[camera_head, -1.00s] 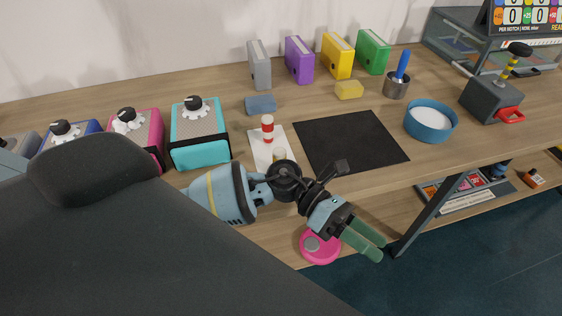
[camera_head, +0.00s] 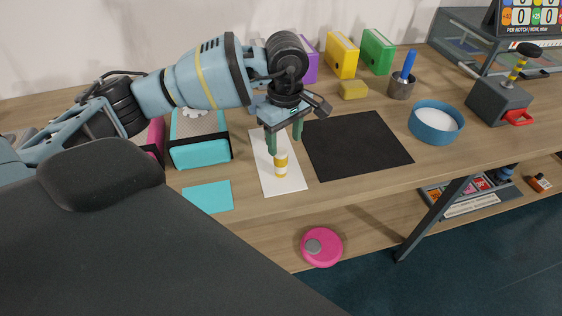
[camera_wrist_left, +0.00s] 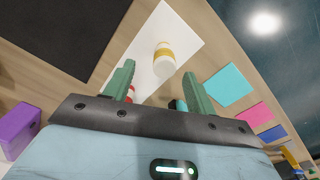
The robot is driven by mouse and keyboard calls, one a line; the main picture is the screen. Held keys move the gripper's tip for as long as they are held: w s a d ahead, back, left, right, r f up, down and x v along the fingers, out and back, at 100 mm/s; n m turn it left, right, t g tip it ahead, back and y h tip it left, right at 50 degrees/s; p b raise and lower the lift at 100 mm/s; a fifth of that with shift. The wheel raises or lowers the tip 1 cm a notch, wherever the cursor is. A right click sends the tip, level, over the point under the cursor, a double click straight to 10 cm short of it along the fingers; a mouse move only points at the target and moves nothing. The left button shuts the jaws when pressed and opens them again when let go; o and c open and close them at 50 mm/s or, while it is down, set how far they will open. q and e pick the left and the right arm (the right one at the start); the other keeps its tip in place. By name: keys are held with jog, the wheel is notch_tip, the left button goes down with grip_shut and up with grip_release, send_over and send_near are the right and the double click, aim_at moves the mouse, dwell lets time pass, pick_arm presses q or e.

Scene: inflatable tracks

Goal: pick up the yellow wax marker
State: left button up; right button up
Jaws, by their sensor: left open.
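The yellow wax marker (camera_head: 281,163), white with a yellow band, stands upright on a white sheet (camera_head: 285,185) on the table. It also shows in the left wrist view (camera_wrist_left: 164,60), beyond and between the fingertips. My left gripper (camera_head: 284,143) is open and points down above and just behind the marker; its green fingers (camera_wrist_left: 160,86) hold nothing. A red and white marker (camera_wrist_left: 131,92) is partly hidden behind a finger in the wrist view. My right gripper is not in view.
A black mat (camera_head: 357,146) lies right of the sheet, with a blue bowl (camera_head: 436,122) beyond it. A teal box (camera_head: 200,150) and a teal card (camera_head: 208,197) are on the left. Binders (camera_head: 342,55) stand at the back.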

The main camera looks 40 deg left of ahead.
aim_at(281, 161)
pick_arm(q)
jog(key=shift+f, duration=1.3)
jog(key=f, duration=0.4)
jog(key=shift+s+a+f+p, duration=0.1)
jog(key=shift+s+a+p, duration=0.2)
jog(key=shift+s+p, duration=0.05)
jog(key=shift+f, duration=0.5)
jog(key=c, duration=1.1)
